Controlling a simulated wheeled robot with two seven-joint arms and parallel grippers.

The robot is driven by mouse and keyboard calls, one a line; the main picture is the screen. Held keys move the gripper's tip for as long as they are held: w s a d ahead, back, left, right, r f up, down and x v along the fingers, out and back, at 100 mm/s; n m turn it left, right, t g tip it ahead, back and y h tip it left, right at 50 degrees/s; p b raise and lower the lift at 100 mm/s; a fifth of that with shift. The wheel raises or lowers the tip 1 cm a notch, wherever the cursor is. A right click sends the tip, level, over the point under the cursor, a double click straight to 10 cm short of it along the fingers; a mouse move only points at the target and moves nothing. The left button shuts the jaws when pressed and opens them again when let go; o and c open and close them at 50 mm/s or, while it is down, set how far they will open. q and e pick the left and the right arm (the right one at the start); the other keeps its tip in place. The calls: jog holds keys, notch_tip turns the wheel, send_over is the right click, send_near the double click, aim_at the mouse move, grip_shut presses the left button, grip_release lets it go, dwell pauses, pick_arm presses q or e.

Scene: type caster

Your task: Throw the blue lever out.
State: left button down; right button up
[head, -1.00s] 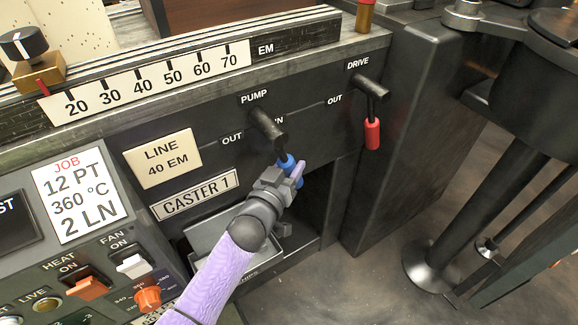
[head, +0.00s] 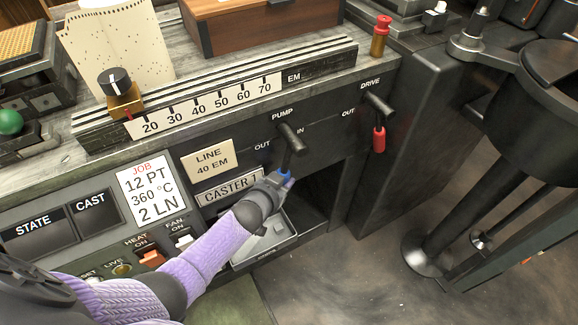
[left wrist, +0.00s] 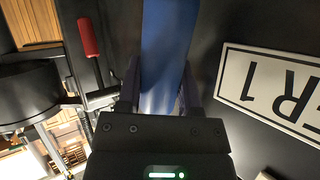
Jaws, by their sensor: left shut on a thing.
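The blue lever (head: 285,172) hangs from the black pivot (head: 292,138) under the PUMP label, on the front of the dark machine. Only a small part of its blue grip shows in the head view. My left gripper (head: 280,182) is shut on the blue grip, coming from the lower left. In the left wrist view the blue grip (left wrist: 168,60) runs between the two fingers of the gripper (left wrist: 160,95). My right gripper is not in view.
A red-handled lever (head: 379,138) hangs under DRIVE to the right. The CASTER 1 plate (head: 228,187) is just left of my gripper. A grey tray (head: 270,245) lies below it, beside a dark opening (head: 318,190). A black stand (head: 425,255) is at the right.

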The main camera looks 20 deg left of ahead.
pick_arm(q)
jog(key=shift+s+a+r+g+p, duration=0.25)
jog(key=shift+s+g+p, duration=0.15)
jog(key=shift+p, duration=0.2)
jog(key=shift+s+a+f, duration=0.1)
jog(key=shift+s+a, duration=0.05)
jog(key=shift+m+p, duration=0.3)
jog(key=shift+f+y, duration=0.1)
jog(key=shift+y, duration=0.2)
